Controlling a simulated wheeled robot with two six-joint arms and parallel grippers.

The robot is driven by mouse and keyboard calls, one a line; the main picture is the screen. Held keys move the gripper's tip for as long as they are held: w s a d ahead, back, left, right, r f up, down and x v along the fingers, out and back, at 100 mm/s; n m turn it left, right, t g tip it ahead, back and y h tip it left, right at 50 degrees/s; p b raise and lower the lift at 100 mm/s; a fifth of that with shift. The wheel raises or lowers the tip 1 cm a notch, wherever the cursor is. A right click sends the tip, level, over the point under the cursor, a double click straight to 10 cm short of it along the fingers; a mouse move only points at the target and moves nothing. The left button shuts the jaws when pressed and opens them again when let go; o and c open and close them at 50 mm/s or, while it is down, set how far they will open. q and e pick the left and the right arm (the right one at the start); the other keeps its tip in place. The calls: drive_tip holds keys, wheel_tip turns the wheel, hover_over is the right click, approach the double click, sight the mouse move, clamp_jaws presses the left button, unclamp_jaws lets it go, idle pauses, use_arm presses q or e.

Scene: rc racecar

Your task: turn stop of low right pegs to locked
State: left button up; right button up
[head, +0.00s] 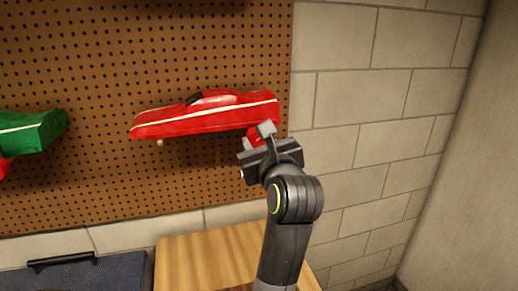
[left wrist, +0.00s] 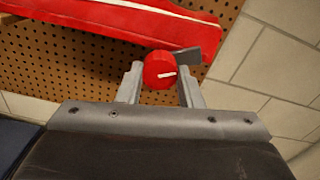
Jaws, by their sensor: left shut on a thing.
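A red stop knob (left wrist: 158,70) with a white mark sits below the right end of a red racecar body (head: 215,113) on the pegboard. The white mark points to the right and slightly up in the left wrist view. My left gripper (head: 258,143) is shut on the knob, one finger on each side of it. A grey flat piece (left wrist: 205,56) shows beside the knob under the car. In the head view only a small red part of the knob (head: 249,136) shows past the gripper. A brass peg end (head: 160,142) shows under the car's left part. My right gripper is out of view.
The brown pegboard (head: 100,90) fills the left and middle. A green car body (head: 35,130) hangs at the left edge. A wooden surface (head: 195,260) and a dark blue case (head: 100,275) stand below. Bare block wall (head: 390,110) lies to the right.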

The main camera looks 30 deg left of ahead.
use_arm(q)
drive_tip(key=n+b, duration=0.3)
drive_tip(key=n, duration=0.3)
drive_tip(key=shift+f, duration=0.1)
drive_tip(key=n+b, duration=0.2)
drive_tip(key=n, duration=0.4)
drive_tip(key=shift+b, duration=0.3)
idle(0.3)
drive_tip(key=o, duration=1)
